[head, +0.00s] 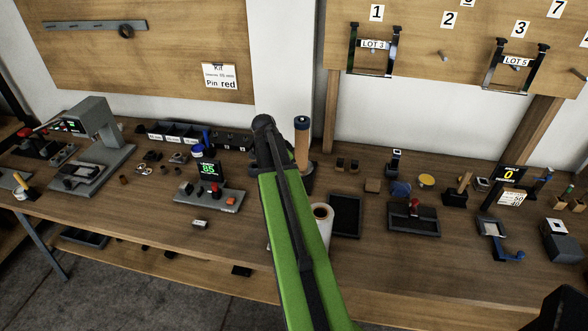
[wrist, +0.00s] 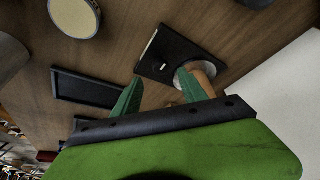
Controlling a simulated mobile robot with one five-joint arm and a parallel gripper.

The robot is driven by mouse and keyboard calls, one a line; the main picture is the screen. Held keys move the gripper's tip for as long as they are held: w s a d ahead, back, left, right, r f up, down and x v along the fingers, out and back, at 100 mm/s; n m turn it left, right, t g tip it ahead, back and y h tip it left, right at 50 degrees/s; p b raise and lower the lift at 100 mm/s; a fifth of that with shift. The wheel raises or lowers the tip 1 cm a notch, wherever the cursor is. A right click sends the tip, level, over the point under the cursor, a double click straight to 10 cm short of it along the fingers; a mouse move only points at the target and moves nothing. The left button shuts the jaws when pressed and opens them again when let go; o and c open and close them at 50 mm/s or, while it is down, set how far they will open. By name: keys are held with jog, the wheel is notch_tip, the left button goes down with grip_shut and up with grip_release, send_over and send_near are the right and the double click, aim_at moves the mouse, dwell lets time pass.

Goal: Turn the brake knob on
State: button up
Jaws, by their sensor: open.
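I cannot tell for sure which part is the brake knob. A grey control box (head: 210,197) with a green "85" display carries small red and dark controls. A dark fixture (head: 414,219) with a red-topped knob (head: 414,203) stands further right. My gripper (wrist: 160,90) is open in the wrist view, its two green fingers apart with nothing held. An orange-brown cylinder (wrist: 202,76) on a dark square plate (wrist: 178,52) is close beside the right finger; I cannot tell if they touch.
A tan cylinder with a dark top (head: 302,143) stands just right of my arm. A white roll (head: 321,219) and black tray (head: 345,216) are beside it. A grey press (head: 98,140) stands left. The wooden bench (head: 150,200) has bare patches near its front edge.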

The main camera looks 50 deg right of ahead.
jog(key=p+v, duration=0.9)
jog(key=v, duration=0.3)
jog(key=shift+s, duration=0.1)
